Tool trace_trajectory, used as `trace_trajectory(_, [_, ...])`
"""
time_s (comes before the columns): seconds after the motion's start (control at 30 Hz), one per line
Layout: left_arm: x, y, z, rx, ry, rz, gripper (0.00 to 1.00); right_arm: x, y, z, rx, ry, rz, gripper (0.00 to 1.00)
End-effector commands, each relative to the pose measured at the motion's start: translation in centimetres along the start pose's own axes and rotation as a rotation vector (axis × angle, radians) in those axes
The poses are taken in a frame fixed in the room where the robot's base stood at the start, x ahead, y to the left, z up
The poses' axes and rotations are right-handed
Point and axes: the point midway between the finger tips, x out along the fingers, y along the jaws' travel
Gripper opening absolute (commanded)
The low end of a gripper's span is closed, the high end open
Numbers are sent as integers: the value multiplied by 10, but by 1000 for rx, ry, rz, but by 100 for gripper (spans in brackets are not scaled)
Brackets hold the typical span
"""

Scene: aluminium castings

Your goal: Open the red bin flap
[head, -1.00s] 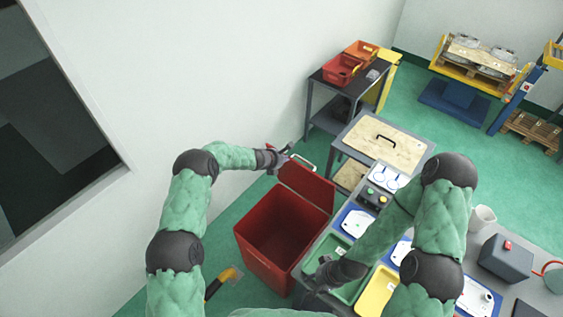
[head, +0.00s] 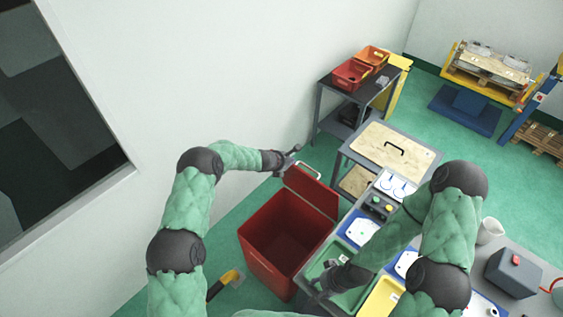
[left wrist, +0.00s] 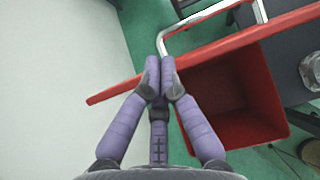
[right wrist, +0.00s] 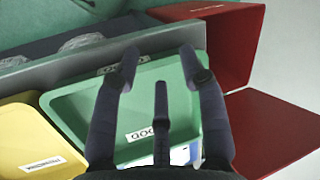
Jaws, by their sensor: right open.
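The red bin (head: 262,265) stands on the floor left of the bench, its top open and its inside visible in the head view. Its red flap (head: 312,192) stands raised at the far side, with a pale handle (head: 308,169) on its upper edge. In the left wrist view the handle (left wrist: 205,17) lies just beyond my fingertips. My left gripper (head: 296,150) is at the handle's left end, fingers together (left wrist: 161,62); I see nothing clearly gripped between them. My right gripper (right wrist: 160,62) is open and empty above the green tray (right wrist: 70,100).
A yellow tray (right wrist: 25,140) sits beside the green one on the bench. A wall (head: 200,80) rises left of the bin. A yellow-and-black object (head: 225,282) lies near the bin.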

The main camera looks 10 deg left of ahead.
Motion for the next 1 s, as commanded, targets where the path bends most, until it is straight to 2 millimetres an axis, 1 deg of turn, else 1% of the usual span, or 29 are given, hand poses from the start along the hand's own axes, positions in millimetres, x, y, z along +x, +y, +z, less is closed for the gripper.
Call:
trace_trajectory(0.03, [-6,0,0,-1,0,1,0,0,0,0,0,0,0,43])
trace_trajectory(0.7, [-85,0,-1,-2,1,0,0,0,0,0,0,0,0,43])
trace_trajectory(0.8, [-94,-1,-1,-1,1,-1,0,0,0,0,0,0,0,43])
trace_trajectory(1.0, [-103,-1,-2,-1,2,-1,0,0,0,0,0,0,0,43])
